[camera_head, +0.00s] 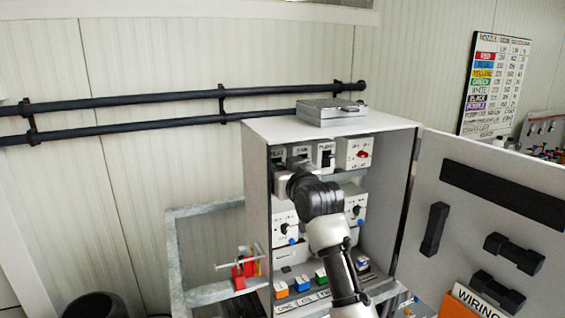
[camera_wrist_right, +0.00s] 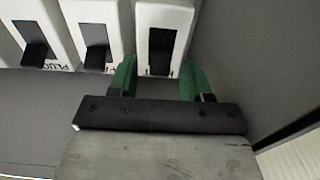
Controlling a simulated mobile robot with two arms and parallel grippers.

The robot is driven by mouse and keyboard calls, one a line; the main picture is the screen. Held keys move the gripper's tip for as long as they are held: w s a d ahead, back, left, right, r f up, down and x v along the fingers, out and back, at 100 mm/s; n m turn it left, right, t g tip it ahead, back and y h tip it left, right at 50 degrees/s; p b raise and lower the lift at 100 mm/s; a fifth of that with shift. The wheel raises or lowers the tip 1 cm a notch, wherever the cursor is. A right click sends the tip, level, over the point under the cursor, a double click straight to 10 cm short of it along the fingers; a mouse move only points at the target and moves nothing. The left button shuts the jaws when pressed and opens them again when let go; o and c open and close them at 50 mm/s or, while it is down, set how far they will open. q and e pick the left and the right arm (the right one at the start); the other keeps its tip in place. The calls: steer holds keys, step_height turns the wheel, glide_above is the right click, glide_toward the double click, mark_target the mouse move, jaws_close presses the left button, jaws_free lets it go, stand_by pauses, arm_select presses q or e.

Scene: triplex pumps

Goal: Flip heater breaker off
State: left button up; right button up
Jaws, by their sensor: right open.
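A row of white breakers with dark levers sits at the top inside the open electrical cabinet. In the head view, the breaker labelled PLUG (camera_head: 325,155) is at the right of the row, with another breaker (camera_head: 300,151) beside it. The leftmost breaker (camera_head: 278,154) is partly hidden by my right arm, and I cannot read its label. My right gripper (camera_wrist_right: 159,80) is open. In the right wrist view, its green fingers stand either side of the lower end of the end breaker (camera_wrist_right: 161,35), near its dark lever. I cannot tell whether they touch. My left gripper is out of view.
The cabinet (camera_head: 256,190) holds lower switch panels and coloured buttons. A red-knobbed switch (camera_head: 357,153) is right of the breakers. The open door (camera_head: 470,215) stands to the right. A metal box (camera_head: 331,111) lies on top.

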steer(key=shift+w+a, duration=0.1)
steer(key=shift+w, duration=0.15)
jaws_close()
steer(key=shift+w+f+t+y+b, duration=0.1)
steer(key=shift+f+t+y+b, duration=0.3)
steer(key=shift+t+b, duration=1.4)
steer(key=shift+s+f+t+y+b, duration=0.1)
steer(key=shift+f+t+y+b, duration=0.4)
steer(key=shift+b, duration=2.65)
steer(key=shift+w+f+t+y+b, duration=0.15)
steer(key=shift+f+t+b, duration=0.6)
steer(key=shift+b, duration=1.7)
steer(key=shift+r+t, duration=0.25)
jaws_free()
